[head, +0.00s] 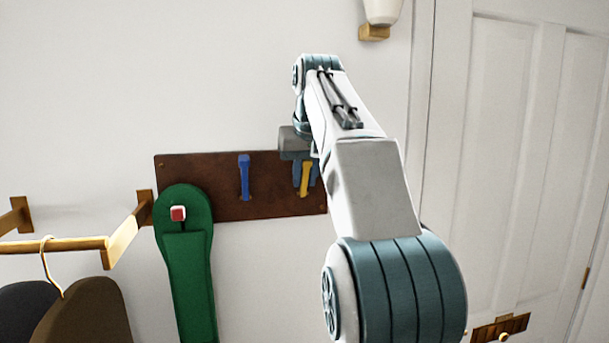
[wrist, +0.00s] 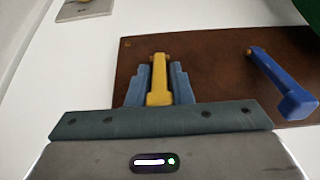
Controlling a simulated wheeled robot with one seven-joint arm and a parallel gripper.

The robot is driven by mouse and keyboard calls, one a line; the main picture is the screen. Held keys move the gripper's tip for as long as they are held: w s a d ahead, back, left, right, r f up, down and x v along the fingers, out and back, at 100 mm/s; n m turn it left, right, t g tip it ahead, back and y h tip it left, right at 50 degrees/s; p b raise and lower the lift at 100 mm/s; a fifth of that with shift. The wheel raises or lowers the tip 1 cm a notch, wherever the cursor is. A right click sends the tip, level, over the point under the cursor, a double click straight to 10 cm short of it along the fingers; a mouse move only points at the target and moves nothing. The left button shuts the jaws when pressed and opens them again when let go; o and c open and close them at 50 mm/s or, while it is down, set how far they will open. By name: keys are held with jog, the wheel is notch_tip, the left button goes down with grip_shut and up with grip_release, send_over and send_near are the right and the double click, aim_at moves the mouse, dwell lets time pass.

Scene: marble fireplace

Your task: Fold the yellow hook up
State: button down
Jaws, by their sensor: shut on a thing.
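The yellow hook (head: 306,178) is on a dark brown board on the wall, near the board's right end in the head view. In the wrist view the yellow hook (wrist: 159,82) lies between the two blue-grey fingers of my gripper (wrist: 159,86), its thick end towards the palm and its narrow end at the board. My gripper (head: 304,173) is shut on it, with a finger along each side. In the head view my arm and gripper hide part of the hook, so its exact tilt is hard to tell.
A blue hook (head: 244,178) is on the same brown board (head: 272,200), left of the yellow one. A green strap-like thing (head: 194,270) with a red button overlaps the board's left end. A wooden rail (head: 60,245) with hangers is further left. A white door (head: 510,150) is at right.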

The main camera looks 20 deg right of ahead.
jog(key=c, duration=1.3)
grip_release()
jog(key=shift+r, duration=0.1)
jog(key=shift+v, duration=3.6)
